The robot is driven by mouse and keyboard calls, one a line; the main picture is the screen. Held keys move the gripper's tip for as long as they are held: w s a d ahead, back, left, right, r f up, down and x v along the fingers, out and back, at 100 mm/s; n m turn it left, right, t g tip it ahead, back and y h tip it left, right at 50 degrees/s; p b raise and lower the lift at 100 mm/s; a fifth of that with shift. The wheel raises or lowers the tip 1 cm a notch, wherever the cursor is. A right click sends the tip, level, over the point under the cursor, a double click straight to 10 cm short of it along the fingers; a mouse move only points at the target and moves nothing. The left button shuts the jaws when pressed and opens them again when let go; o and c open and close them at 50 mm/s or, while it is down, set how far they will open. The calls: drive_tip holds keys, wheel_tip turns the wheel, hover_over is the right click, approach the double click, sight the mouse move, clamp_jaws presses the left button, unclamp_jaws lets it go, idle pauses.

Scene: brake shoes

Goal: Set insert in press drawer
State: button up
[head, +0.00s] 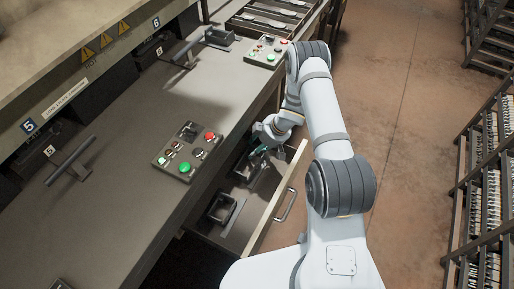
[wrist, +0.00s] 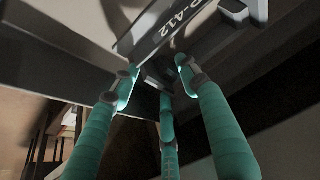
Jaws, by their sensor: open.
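The press drawer (head: 274,203) is pulled out from under the bench in the head view, with a pale front and a metal handle. My gripper (head: 259,151) is over the drawer's far part, its teal fingers pointing down into it. In the wrist view my gripper (wrist: 158,82) is open, with three teal fingers spread. Another dark insert (head: 221,207) lies in the drawer's near part. My wrist partly hides the far part.
The bench (head: 130,130) above the drawer carries a control box (head: 188,151) with red and green buttons and a black handle (head: 70,160). A second control box (head: 266,51) stands farther back. Racks (head: 485,200) line the right side; the brown floor between is clear.

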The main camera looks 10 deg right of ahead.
drive_tip(key=p+v, duration=0.1)
drive_tip(key=v, duration=1.1)
drive_tip(key=shift+p, duration=0.3)
